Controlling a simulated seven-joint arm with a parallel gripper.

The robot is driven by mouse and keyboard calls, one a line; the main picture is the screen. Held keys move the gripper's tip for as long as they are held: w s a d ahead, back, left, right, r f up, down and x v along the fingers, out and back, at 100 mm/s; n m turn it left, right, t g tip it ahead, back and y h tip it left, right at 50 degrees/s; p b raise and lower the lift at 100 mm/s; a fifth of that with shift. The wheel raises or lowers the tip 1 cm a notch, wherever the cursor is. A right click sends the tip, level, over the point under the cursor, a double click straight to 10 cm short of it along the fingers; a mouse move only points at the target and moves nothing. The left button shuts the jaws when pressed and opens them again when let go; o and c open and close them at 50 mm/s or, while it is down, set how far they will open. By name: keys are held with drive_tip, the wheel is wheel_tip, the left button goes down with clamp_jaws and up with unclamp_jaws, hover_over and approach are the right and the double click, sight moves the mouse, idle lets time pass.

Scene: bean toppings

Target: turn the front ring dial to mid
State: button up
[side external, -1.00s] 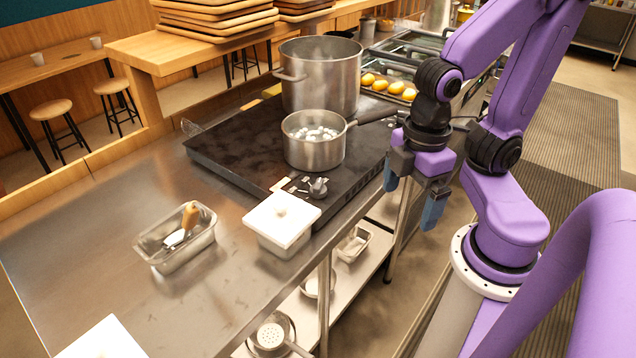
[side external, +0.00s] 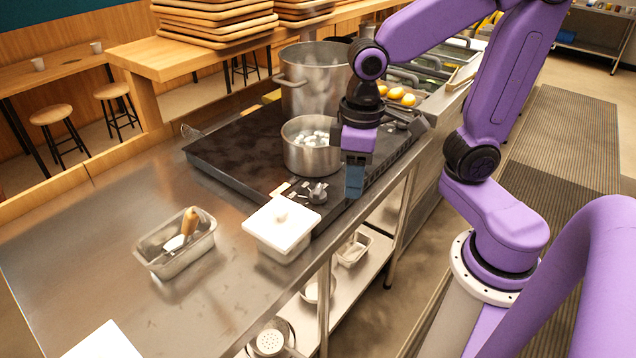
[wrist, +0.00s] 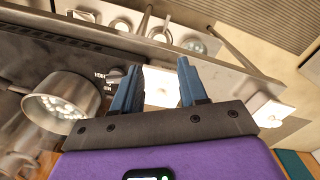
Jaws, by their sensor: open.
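The front ring dial (side external: 317,193) is a small dark knob on the front edge of the black cooktop (side external: 235,155), beside white label marks. Its exact setting is too small to read. In the wrist view the dial (wrist: 115,74) shows left of my fingers, with white lettering beside it. My gripper (side external: 354,182) points down with blue fingers, to the right of the dial and apart from it. In the wrist view my gripper (wrist: 158,68) has its two fingers spread, with nothing held between them.
A small pot (side external: 305,158) of white pieces stands behind the dial, with a large pot (side external: 310,95) farther back. A white-lidded container (side external: 281,222) stands just in front of the dial. A metal tray (side external: 165,262) with a scoop sits left on the counter.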

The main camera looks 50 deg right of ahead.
drive_tip(key=w+r+m, duration=0.2)
drive_tip(key=w+m, duration=0.5)
drive_tip(key=w, duration=0.1)
drive_tip(key=r+m, duration=0.2)
drive_tip(key=m, duration=1)
hover_over(318, 188)
wheel_tip(318, 188, down, 17)
drive_tip(key=shift+f, duration=0.1)
clamp_jaws()
